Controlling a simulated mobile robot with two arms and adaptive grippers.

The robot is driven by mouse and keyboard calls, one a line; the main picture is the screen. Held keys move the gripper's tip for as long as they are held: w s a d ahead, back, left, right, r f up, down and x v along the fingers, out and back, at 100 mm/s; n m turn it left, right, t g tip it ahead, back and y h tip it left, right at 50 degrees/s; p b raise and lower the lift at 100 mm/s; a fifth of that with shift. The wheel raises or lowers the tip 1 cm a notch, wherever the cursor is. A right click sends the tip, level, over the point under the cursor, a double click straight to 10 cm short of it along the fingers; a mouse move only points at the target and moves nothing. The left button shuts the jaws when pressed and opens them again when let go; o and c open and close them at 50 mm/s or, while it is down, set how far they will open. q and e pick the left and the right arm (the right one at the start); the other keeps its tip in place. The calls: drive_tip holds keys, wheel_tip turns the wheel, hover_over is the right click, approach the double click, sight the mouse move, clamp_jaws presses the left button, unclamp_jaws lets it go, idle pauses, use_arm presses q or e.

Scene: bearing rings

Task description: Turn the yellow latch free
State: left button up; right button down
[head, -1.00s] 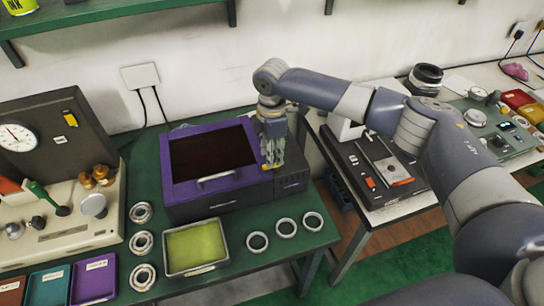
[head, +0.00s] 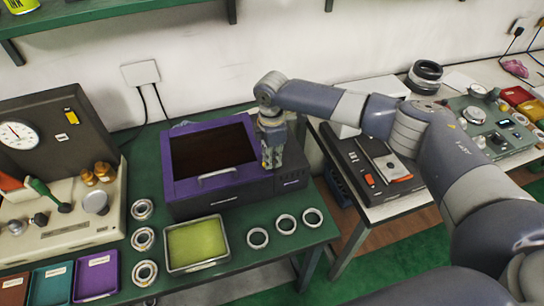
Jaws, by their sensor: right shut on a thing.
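A dark box with a purple-framed lid (head: 182,184) and a pale handle (head: 217,177) stands on the green bench; its lid looks shut. My right gripper (head: 271,162) points down at the box's right side, beside the lid frame. It is shut on the yellow latch, which its fingers almost wholly hide, so the latch's angle cannot be told. My left gripper is out of view.
A yellow-green tray (head: 227,258) stands in front of the box, with several metal rings on both sides. A gauge machine (head: 60,235) is at the left. A dark device (head: 350,160) stands on the right-hand table, under my right arm.

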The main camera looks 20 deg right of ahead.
drive_tip(key=n+p, duration=0.1)
drive_tip(key=n, duration=0.3)
drive_tip(key=shift+s, duration=0.2)
drive_tip(key=n, duration=0.2)
drive_tip(key=n+p, duration=0.1)
drive_tip(key=n, duration=0.2)
drive_tip(key=shift+s+d, duration=0.15)
drive_tip(key=n, duration=0.4)
drive_tip(key=shift+s+d+n, duration=0.1)
drive_tip(key=shift+d+n, duration=0.1)
drive_tip(key=shift+n, duration=0.1)
drive_tip(key=shift+d+n, duration=0.2)
drive_tip(key=shift+n, duration=2)
drive_tip(key=shift+r, duration=0.1)
drive_tip(key=c, duration=1.6)
unclamp_jaws()
drive_tip(key=shift+c, duration=0.2)
